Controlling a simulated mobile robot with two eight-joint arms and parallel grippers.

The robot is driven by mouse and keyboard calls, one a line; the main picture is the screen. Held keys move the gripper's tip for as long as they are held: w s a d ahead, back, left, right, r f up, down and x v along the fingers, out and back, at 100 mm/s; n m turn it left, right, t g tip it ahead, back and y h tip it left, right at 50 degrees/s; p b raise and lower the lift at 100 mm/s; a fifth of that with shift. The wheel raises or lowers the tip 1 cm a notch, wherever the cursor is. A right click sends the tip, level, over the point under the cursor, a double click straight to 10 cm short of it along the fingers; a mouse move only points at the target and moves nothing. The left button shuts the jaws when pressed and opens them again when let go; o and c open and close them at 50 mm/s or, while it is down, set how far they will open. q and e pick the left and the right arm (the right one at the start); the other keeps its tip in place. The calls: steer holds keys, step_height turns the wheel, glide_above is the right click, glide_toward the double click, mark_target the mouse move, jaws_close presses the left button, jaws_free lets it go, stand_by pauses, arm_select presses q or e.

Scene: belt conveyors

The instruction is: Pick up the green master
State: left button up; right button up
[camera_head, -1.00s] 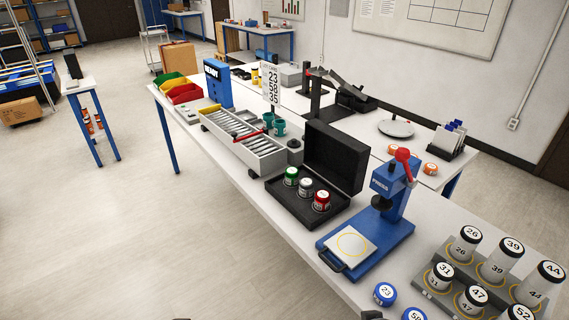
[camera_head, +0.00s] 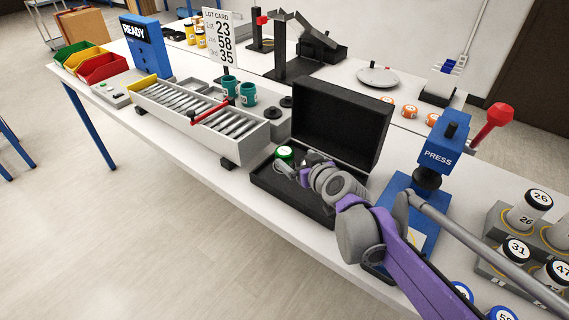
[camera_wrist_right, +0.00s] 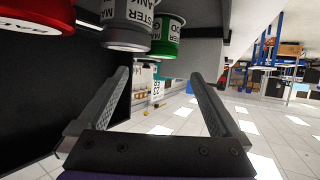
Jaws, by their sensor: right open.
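The green master (camera_head: 285,153), a small can with a green lid, stands in the open black case (camera_head: 290,203) at its left end. My right gripper (camera_head: 290,168) reaches over the case beside it, and the arm hides the other masters in the head view. In the right wrist view, the two fingers (camera_wrist_right: 160,78) are apart with nothing between them. The green master (camera_wrist_right: 168,40) shows just beyond the fingertips, with the grey master (camera_wrist_right: 130,25) and the red master (camera_wrist_right: 35,15) to its left. My left gripper is not in view.
The case's raised lid (camera_head: 338,122) stands behind the gripper. The blue press (camera_head: 435,150) with a red-knobbed lever is close on the right. A long tray of metal slats (camera_head: 200,112) lies to the left. Numbered cylinders (camera_head: 529,210) stand at the right.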

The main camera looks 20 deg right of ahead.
mark_target(285, 152)
steer(key=x, duration=0.2)
steer(key=shift+w+a, duration=0.15)
steer(key=shift+w, duration=0.25)
steer(key=shift+f+b+x, duration=0.15)
steer(key=shift+b+x, duration=0.05)
steer(key=shift+x, duration=1.15)
steer(key=shift+f+b+x, duration=0.15)
steer(key=shift+b+x, duration=0.05)
steer(key=shift+x, duration=1.1)
steer(key=shift+s, duration=0.15)
jaws_close()
